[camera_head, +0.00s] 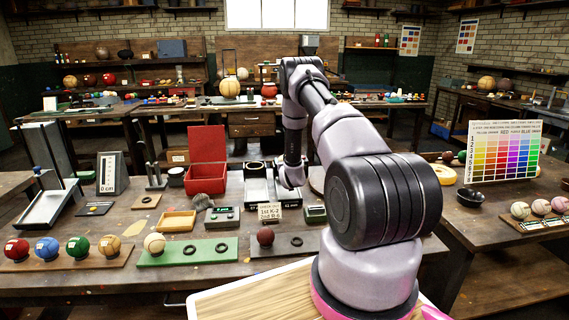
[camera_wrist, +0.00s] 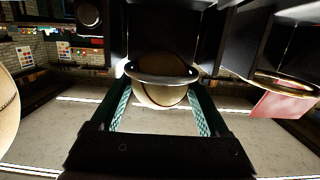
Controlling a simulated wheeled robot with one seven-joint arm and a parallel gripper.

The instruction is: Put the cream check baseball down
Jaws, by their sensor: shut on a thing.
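In the wrist view my gripper (camera_wrist: 160,97) has two green-lined fingers on either side of a cream ball (camera_wrist: 160,97), shut on it. A dark, shiny ring (camera_wrist: 140,78) crosses the ball's upper part; I cannot tell whether it touches. The ball's check pattern is not clear. Another cream ball (camera_head: 154,243) sits at the left of a green board (camera_head: 215,251) with two empty dark rings (camera_head: 190,249).
A board (camera_head: 118,258) with several coloured balls is at left. A maroon ball (camera_head: 265,237) and an empty ring share a dark board (camera_head: 259,252). A colour chart (camera_head: 503,150) stands right.

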